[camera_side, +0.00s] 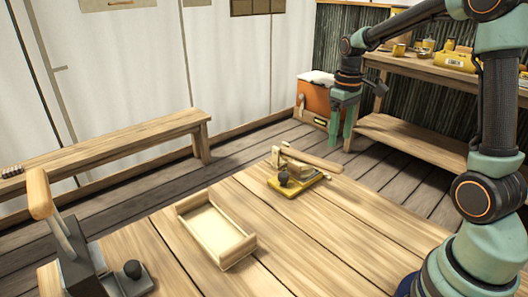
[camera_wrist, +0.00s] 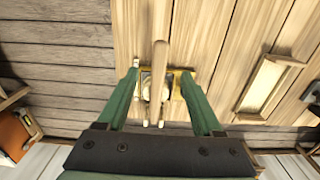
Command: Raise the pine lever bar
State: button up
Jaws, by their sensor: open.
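A pale wooden lever bar (camera_side: 314,159) lies low, nearly flat, over a small yellow-based device (camera_side: 296,188) with a dark round knob, near the table's far edge. In the wrist view the bar (camera_wrist: 160,65) runs between my two fingers, with the yellow base partly hidden beneath it. My gripper (camera_side: 342,138) is open and points down, above and beyond the bar's free end in the side view. In the wrist view its green fingers (camera_wrist: 160,78) stand either side of the bar, apart from each other. I cannot tell how high they are above it.
A shallow wooden tray (camera_side: 238,255) sits mid-table. A grey device with a raised wooden handle (camera_side: 40,195) stands at the near left. A bench (camera_side: 110,142), an orange box (camera_side: 314,102) and a shelf (camera_side: 408,140) lie beyond the table. The tabletop around the yellow base is clear.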

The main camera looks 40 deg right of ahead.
aim_at(335, 165)
notch_tip(335, 165, down, 10)
jog(key=shift+f, duration=0.25)
jog(key=shift+c, duration=0.3)
grip_shut()
jog(key=shift+r, duration=0.1)
dwell(1.2)
